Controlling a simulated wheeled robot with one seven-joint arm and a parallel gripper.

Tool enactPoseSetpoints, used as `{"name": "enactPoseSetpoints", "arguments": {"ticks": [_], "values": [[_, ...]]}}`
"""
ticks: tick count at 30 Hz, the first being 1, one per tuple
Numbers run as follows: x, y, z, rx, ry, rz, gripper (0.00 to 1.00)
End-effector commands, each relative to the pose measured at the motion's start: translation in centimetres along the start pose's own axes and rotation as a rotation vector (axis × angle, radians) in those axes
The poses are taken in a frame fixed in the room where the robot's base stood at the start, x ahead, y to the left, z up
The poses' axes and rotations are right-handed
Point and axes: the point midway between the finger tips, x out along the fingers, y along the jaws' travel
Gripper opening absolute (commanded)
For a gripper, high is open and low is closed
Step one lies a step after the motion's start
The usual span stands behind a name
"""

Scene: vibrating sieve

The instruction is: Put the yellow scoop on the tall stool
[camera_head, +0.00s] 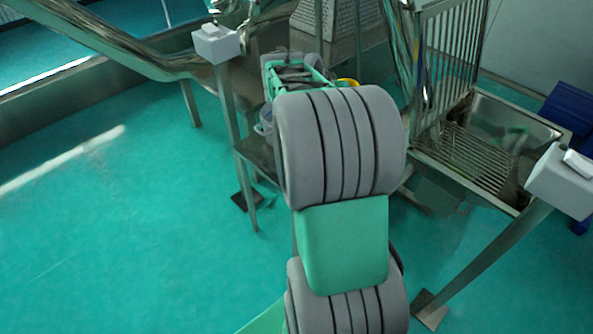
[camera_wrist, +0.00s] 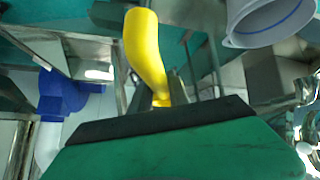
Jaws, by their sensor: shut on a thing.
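The yellow scoop shows in the wrist view as a thick yellow handle (camera_wrist: 146,50), rising from between my gripper's fingers. My gripper (camera_wrist: 166,96) is shut on it; the green and black gripper body hides the fingers' lower part. In the head view only a small yellow edge (camera_head: 348,82) shows past my wrist, and my arm hides the rest of the scoop and the fingertips. I cannot tell for certain which thing is the tall stool; a metal stand with a flat top (camera_head: 256,156) is partly hidden behind my arm.
A white bucket with a blue line (camera_wrist: 268,22) is near the scoop in the wrist view. A metal sink with a rack (camera_head: 480,160) stands right of my arm. A slanted metal chute (camera_head: 120,45) is at upper left. Green floor is open at left.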

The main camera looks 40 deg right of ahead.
Motion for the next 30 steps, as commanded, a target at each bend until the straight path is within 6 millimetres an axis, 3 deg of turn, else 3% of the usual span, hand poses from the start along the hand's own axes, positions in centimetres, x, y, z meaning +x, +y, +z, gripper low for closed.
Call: {"name": "enactPoseSetpoints", "arguments": {"ticks": [1, 3, 7, 11, 14, 22, 27, 30], "values": [[4.7, 1.3, 2.6, 0.056, -0.018, 0.059, 0.00], [7.8, 3.5, 3.7, 0.130, -0.039, 0.132, 0.00], [11.2, 6.6, 5.0, 0.225, -0.065, 0.225, 0.00], [12.2, 7.5, 5.4, 0.261, -0.074, 0.259, 0.00], [12.5, 5.7, 5.6, 0.259, -0.076, 0.259, 0.00], [13.9, -2.6, 7.0, 0.256, -0.076, 0.257, 0.00], [16.1, -5.9, 9.0, 0.259, -0.076, 0.259, 0.00], [16.5, -6.8, 9.4, 0.259, -0.075, 0.259, 0.00]]}}
